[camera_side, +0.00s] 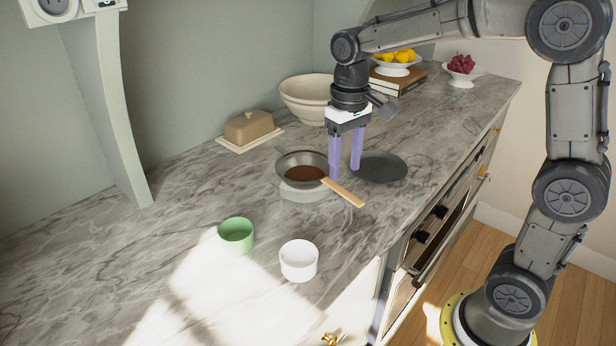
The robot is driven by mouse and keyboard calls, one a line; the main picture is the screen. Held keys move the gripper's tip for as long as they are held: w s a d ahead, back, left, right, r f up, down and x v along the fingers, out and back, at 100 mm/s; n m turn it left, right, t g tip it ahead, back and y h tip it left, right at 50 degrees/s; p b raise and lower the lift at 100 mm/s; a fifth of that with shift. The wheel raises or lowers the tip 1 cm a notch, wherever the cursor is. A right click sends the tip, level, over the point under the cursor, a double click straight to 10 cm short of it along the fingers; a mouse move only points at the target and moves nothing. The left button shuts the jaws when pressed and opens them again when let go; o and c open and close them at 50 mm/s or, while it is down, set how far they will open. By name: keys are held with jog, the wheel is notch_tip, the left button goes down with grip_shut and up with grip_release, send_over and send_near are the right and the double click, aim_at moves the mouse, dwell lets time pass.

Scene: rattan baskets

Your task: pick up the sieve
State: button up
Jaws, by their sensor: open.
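The sieve (298,160) is a grey round mesh bowl with a light wooden handle (343,192) that points to the lower right. Brown contents (305,173) show inside it. It sits on top of a pale round bowl or dish (303,194), mostly hidden under it. My gripper (345,172) is open, with two purple fingers pointing down. It is at the right side of the sieve, close to where the handle meets the rim. One finger overlaps the rim in the picture; I cannot tell whether they touch.
A dark flat disc (381,168) lies just right of my gripper. A green cup (236,235) and a white cup (299,261) stand in front. A butter dish (249,129), large bowls (308,95) and a fruit bowl on books (397,68) stand behind. The left counter is clear.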

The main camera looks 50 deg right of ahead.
aim_at(342, 191)
jog(key=shift+s+a+f, duration=0.1)
jog(key=shift+a+f, duration=0.05)
jog(key=shift+f, duration=1.7)
jog(key=shift+s+a+f, duration=0.1)
jog(key=shift+f, duration=1.7)
grip_shut()
jog(key=shift+w, duration=0.1)
